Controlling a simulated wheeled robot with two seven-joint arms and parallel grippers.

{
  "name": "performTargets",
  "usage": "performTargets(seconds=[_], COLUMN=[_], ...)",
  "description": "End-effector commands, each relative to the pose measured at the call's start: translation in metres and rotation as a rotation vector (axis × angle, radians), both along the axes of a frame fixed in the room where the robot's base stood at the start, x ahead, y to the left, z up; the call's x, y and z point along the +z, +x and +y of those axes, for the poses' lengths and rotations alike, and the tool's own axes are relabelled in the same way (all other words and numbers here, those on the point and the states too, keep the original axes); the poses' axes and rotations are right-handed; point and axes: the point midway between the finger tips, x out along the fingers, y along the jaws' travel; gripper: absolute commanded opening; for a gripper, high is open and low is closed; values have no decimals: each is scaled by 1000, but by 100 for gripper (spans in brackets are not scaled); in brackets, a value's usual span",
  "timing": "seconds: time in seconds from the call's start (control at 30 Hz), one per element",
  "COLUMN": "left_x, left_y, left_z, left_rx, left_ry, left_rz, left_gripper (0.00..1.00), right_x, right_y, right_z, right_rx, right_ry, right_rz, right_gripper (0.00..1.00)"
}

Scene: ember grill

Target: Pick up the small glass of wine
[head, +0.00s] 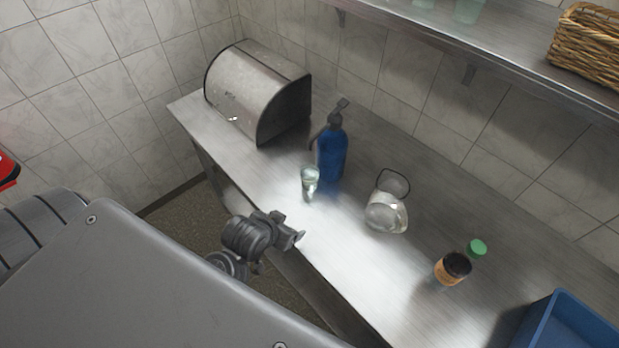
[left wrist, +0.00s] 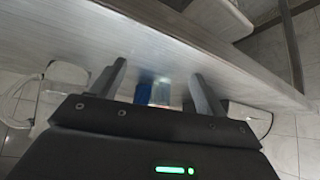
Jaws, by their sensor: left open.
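A small clear glass (head: 310,181) with a pale tint stands upright near the front edge of the steel counter in the head view, just in front of a blue bottle. I cannot make out red wine in it. My left gripper (head: 291,229) is open and empty at the counter's front edge, a little nearer than the glass and apart from it. In the left wrist view, the open fingers (left wrist: 160,88) frame the blue bottle (left wrist: 144,93) and a pale, blurred shape beside it that looks like the glass (left wrist: 163,91). My right gripper is not in view.
The blue pump bottle (head: 331,153) stands close behind the glass. A steel bread box (head: 255,92) is at the far left. A glass jug (head: 386,216), a brown jar (head: 453,268), a green-capped item (head: 477,247) and a blue crate (head: 566,325) stand rightward. A shelf (head: 480,50) overhangs behind.

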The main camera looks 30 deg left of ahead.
Motion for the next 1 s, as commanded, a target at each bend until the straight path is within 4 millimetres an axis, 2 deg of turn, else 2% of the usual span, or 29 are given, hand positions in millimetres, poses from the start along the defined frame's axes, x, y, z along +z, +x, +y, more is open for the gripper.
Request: performTargets(seconds=[0.03, 0.1, 0.3, 0.53, 0.8, 1.0], left_x=[4, 12, 33, 36, 15, 6], left_y=[17, 38, 82, 93, 125, 136], left_z=[0, 2, 11, 14, 16, 17], left_rx=[17, 37, 92, 105, 105, 105], left_ry=[-7, -8, -6, -2, 0, -3], left_rz=[-48, -117, -268, -301, -298, -299], left_gripper=[74, 74, 74, 74, 74, 74], right_x=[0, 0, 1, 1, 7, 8], right_y=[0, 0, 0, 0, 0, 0], right_z=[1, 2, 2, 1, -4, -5], right_rx=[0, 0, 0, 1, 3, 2], right_ry=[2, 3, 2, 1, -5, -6], right_rz=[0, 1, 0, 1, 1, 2], right_gripper=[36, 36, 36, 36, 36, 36])
